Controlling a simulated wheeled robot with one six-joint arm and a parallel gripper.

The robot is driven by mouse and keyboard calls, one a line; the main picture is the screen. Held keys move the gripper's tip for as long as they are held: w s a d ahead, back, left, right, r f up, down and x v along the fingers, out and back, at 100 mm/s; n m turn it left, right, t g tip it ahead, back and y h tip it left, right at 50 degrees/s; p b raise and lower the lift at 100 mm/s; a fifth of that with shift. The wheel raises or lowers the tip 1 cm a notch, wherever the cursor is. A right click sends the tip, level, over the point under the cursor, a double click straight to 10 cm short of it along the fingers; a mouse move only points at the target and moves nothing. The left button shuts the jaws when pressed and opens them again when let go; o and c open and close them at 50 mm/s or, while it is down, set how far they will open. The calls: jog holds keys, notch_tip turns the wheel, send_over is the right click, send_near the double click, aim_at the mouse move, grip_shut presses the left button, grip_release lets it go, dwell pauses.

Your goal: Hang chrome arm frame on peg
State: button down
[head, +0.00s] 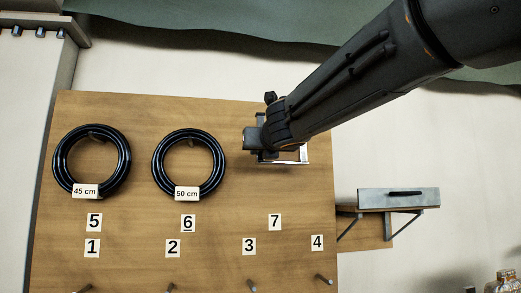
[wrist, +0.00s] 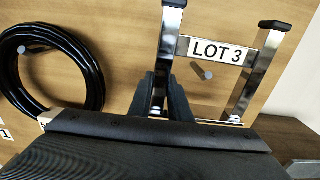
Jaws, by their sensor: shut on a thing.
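The chrome arm frame (wrist: 243,92) is a bright metal U-shape with black end caps and a "LOT 3" tag (wrist: 218,51) across it. My gripper (wrist: 161,95) is shut on its left bar in the wrist view. A grey peg (wrist: 204,71) shows inside the frame's opening, just below the tag; I cannot tell whether its tip reaches through the frame. In the head view my gripper (head: 262,138) is in front of the board above label 7 (head: 275,222). Part of the frame (head: 296,156) shows there, and that peg is hidden.
The wooden board (head: 140,215) carries two black coils, tagged 45 cm (head: 118,145) and 50 cm (head: 218,150), on pegs at the left. Several bare pegs line its lower edge, such as one (head: 323,279) below label 4.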

jog(key=shift+w+a+f+b, duration=0.15)
jog(key=shift+w+f+b, duration=0.15)
jog(key=shift+w, duration=0.3)
jog(key=shift+w+a+f+b, duration=0.2)
jog(key=shift+w+f+b, duration=0.05)
jog(key=shift+w, duration=0.3)
jog(key=shift+w+a+f+b, duration=0.15)
jog(key=shift+w+f+b, duration=0.15)
jog(key=shift+w, duration=0.3)
jog(key=shift+f, duration=0.1)
jog(key=c, duration=1.6)
grip_release()
jog(key=shift+o, duration=0.2)
jog(key=shift+f, duration=0.1)
